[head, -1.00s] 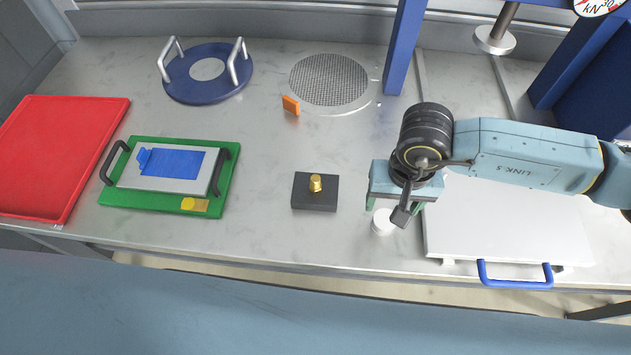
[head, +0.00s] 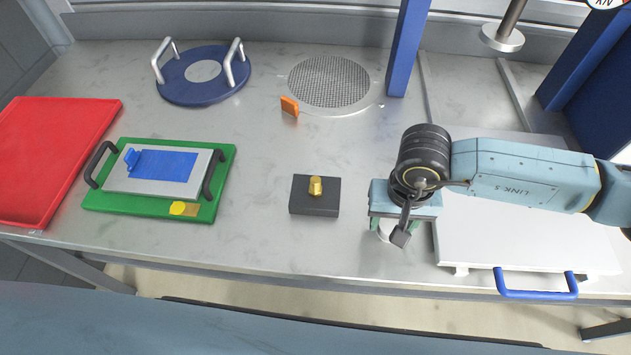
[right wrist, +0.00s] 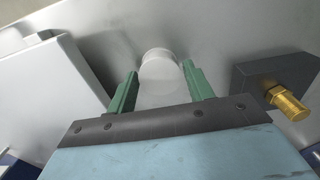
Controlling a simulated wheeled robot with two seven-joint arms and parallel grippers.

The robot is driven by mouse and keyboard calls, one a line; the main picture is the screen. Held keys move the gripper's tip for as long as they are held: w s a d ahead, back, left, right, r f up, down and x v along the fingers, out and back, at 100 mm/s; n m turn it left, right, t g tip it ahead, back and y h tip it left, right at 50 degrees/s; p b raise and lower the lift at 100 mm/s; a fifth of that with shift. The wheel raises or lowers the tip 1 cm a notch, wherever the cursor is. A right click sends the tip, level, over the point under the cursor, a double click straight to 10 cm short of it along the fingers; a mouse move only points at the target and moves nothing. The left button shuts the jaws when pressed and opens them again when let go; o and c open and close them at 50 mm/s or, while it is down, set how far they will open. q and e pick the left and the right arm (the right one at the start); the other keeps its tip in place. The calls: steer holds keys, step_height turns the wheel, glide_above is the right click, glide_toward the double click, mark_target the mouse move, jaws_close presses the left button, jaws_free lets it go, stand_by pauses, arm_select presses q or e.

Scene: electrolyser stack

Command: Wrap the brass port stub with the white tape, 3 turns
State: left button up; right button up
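The brass port stub (head: 315,186) stands upright on a dark grey block (head: 314,204) in the middle of the bench; it also shows at the right of the right wrist view (right wrist: 287,101). The white tape roll (head: 384,230) is on the bench right of the block, partly hidden by my right gripper (head: 402,228). In the right wrist view the tape (right wrist: 160,68) lies between the two green fingers (right wrist: 160,80), with what looks like a narrow gap on each side. The right gripper is open, pointing down at the tape. My left gripper is not in view.
A white plate with a blue handle (head: 536,296) lies right of my gripper. A green board (head: 150,206), red tray (head: 50,150), blue disc (head: 205,92) and orange piece (head: 290,106) are to the left and back. Bench around the block is clear.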

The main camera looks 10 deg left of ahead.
steer(key=c, duration=0.5)
steer(key=shift+o, duration=0.2)
steer(key=shift+r+p, duration=0.7)
steer(key=shift+r, duration=1.3)
